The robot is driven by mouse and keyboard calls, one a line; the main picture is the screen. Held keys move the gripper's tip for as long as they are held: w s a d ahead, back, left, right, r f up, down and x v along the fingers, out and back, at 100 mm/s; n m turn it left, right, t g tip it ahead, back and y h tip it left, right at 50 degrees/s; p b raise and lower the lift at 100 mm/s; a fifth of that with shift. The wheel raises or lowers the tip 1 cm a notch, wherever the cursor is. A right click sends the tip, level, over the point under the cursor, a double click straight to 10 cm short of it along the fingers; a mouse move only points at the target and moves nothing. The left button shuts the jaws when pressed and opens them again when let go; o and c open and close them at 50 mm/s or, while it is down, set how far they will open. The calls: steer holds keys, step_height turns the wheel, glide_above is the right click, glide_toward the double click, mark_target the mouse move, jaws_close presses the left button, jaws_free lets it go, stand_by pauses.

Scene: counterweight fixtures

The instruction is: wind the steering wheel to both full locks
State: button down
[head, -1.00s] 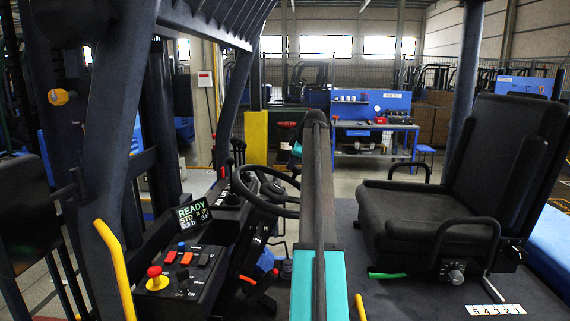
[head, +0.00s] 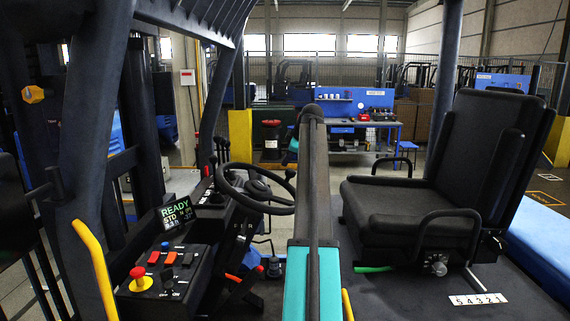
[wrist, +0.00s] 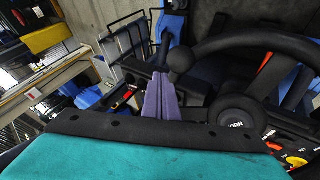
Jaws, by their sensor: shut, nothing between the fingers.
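The black steering wheel (head: 256,208) stands on its column left of my arm in the head view. Its rim (wrist: 262,42) arches across the upper right of the wrist view, with the HORN hub (wrist: 236,118) below. A round dark spinner knob (wrist: 181,60) sits at the rim's left end; it also shows at the wheel's right side in the head view (head: 290,173). My gripper (wrist: 160,82) is shut and empty, its purple-grey fingers just below and left of the knob. I cannot tell whether they touch. In the head view my arm hides the fingertips.
A control box with a red stop button (head: 139,280) and a READY display (head: 177,216) stand left of the wheel. The black seat (head: 430,205) is right of my arm. A yellow grab bar (head: 95,270) and dark posts are at left. A workbench (head: 360,125) is behind.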

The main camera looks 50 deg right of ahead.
steer(key=shift+s+d+r+p, duration=0.1)
steer(key=shift+s+r+p, duration=0.15)
steer(key=shift+r, duration=0.35)
steer(key=shift+s+d+r+p, duration=0.1)
steer(key=shift+r+p, duration=0.1)
steer(key=shift+r, duration=0.4)
steer(key=r+p, duration=0.1)
steer(key=s+r+p, duration=0.1)
steer(key=d+r+p, duration=0.1)
steer(key=shift+s+r+p, duration=0.2)
steer(key=shift+r+p, duration=0.1)
